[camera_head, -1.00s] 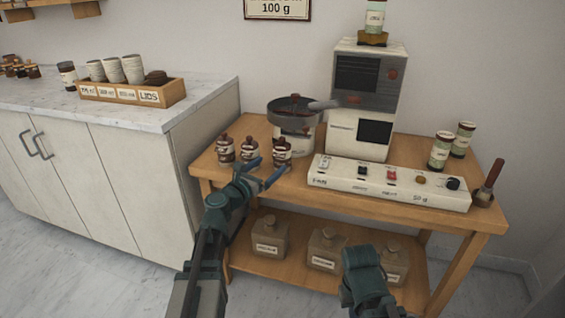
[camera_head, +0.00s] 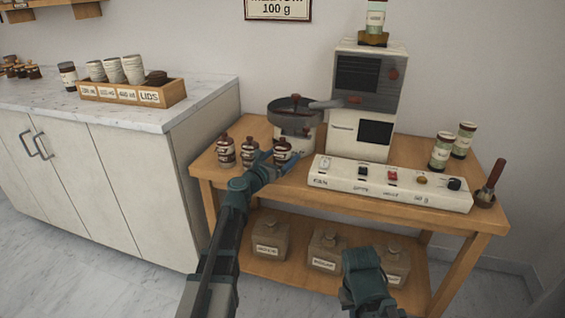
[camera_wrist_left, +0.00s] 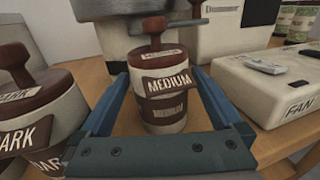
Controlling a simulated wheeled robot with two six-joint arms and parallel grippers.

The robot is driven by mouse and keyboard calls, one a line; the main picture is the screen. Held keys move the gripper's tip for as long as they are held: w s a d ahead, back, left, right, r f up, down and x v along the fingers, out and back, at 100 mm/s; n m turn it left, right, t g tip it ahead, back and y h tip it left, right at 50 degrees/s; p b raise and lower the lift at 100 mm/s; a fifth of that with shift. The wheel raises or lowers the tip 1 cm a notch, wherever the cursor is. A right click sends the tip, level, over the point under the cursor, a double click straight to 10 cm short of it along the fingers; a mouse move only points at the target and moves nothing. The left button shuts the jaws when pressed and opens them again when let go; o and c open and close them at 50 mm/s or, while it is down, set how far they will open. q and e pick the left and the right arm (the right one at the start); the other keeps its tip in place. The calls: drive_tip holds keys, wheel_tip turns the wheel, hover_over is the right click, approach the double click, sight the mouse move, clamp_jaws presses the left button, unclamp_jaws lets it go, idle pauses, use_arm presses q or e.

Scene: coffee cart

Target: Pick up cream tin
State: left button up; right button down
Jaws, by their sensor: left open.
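Three cream-coloured tins with brown lids and knobs stand in a row at the cart's left end. The right-hand tin (camera_head: 282,149) reads MEDIUM in the left wrist view (camera_wrist_left: 165,104). It stands upright, and my open left gripper (camera_head: 278,158) is right in front of it. In the left wrist view, the blue fingers (camera_wrist_left: 160,77) reach along both sides of this tin, with gaps showing. The left-hand tin (camera_head: 226,152) and middle tin (camera_head: 249,152) stand beside it. A tin reading DARK (camera_wrist_left: 45,120) is close outside the left finger.
A round pan-like device (camera_head: 295,112) stands just behind the tins. A white switch panel (camera_head: 390,186) lies to their right, before a tall machine (camera_head: 365,100). Two green-labelled tins (camera_head: 440,152) stand further right. Jars (camera_head: 270,238) sit on the lower shelf.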

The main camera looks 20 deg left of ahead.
use_arm(q)
clamp_jaws()
idle(0.5)
drive_tip(key=shift+r, duration=0.15)
